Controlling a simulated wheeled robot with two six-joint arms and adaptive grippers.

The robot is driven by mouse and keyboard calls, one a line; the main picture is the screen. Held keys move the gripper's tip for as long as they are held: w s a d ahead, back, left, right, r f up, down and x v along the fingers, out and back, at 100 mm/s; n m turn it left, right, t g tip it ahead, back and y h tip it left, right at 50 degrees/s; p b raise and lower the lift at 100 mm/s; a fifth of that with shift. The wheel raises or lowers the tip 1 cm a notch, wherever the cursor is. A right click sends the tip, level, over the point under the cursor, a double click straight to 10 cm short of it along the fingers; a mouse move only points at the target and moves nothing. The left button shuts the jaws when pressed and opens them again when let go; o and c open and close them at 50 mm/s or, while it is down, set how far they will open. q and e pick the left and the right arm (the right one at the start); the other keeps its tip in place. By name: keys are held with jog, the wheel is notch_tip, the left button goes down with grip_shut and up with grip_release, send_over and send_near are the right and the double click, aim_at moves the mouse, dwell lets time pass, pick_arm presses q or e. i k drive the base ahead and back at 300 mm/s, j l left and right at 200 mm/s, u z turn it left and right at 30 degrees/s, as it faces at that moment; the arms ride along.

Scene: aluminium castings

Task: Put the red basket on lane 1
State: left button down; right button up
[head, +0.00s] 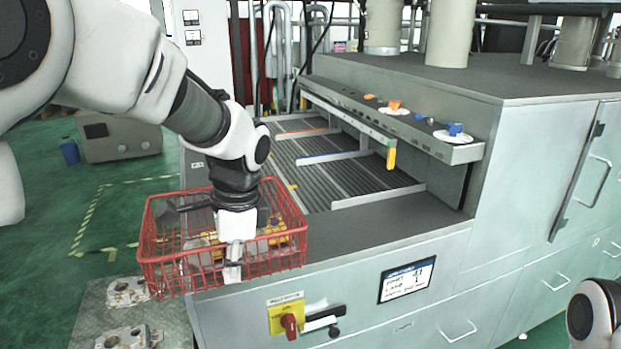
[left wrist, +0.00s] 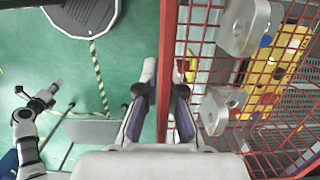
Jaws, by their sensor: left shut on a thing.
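The red wire basket (head: 165,262) is at the left front corner of the grey machine in the head view, partly past its edge. Grey and yellow-orange contents show through its mesh. My left gripper (head: 233,262) points down and is shut on the basket's near rim. In the left wrist view, the red rim (left wrist: 168,75) lies between its fingers (left wrist: 165,95), and grey castings (left wrist: 222,108) show beside it. The roller bed (head: 345,172) has several lanes split by orange, blue and white dividers; no lane number is readable there.
A shelf (head: 440,140) with coloured knobs overhangs the lanes' right side. A yellow switch panel (head: 287,318) and a small display (head: 407,279) are on the machine's front. Castings (head: 125,338) lie on a plate at lower left.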

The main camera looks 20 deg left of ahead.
aim_at(297, 193)
jog(key=i, duration=1.4)
